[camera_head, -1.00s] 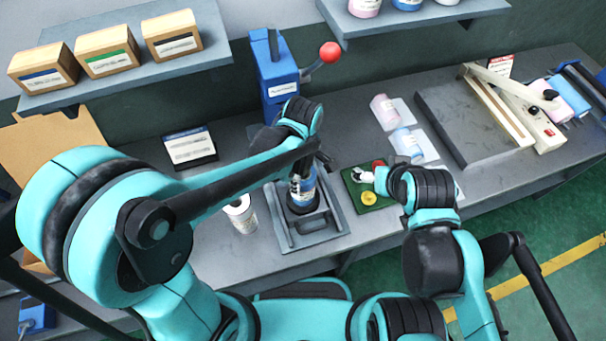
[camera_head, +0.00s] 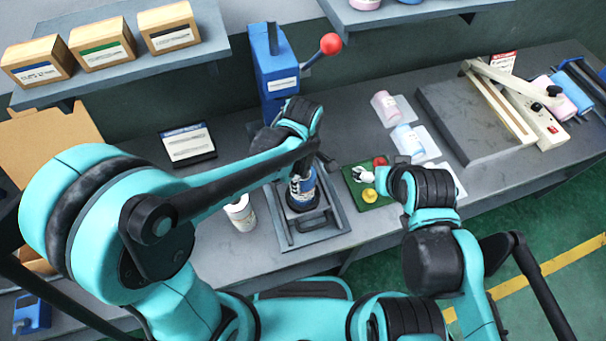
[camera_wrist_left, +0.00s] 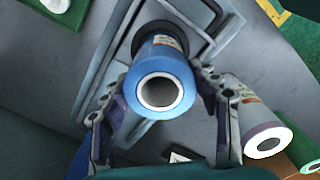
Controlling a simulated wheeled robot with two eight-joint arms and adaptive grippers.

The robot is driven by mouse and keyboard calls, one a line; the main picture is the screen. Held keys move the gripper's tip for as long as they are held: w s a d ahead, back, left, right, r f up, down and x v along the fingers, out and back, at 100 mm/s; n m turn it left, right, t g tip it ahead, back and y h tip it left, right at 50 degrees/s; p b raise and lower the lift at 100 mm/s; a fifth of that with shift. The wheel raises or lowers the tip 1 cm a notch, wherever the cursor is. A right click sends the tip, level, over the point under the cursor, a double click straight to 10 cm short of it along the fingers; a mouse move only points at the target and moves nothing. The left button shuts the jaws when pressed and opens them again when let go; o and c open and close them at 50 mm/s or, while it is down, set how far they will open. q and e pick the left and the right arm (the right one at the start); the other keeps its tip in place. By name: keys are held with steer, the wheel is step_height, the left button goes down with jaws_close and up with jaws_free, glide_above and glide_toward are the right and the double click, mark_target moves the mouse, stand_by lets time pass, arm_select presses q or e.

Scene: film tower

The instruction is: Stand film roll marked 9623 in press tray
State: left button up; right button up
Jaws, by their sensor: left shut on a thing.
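A film roll with a blue end and a printed label (camera_head: 302,190) stands about upright over the grey press tray (camera_head: 338,222). Its blue end and white core face the left wrist camera (camera_wrist_left: 160,92). My left gripper (camera_wrist_left: 163,110) is shut on this roll, one finger on each side. Its lower end is at the dark round seat in the tray; I cannot tell whether it is fully seated. The number on its label is too small to read. My right gripper (camera_head: 372,178) is by the green mat, its fingers mostly hidden.
A white roll (camera_head: 240,214) stands just left of the tray. The green mat (camera_head: 376,203) with red, yellow and white items lies to the right. A blue press with a red-knobbed lever (camera_head: 276,78) stands behind. Pink and pale blue rolls (camera_head: 384,108) lie farther right.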

arm_select(q)
steer(key=shift+f+b, duration=0.75)
steer(key=shift+f, duration=0.15)
steer(key=o, duration=2)
steer(key=shift+c, duration=0.2)
step_height(320, 180, up, 12)
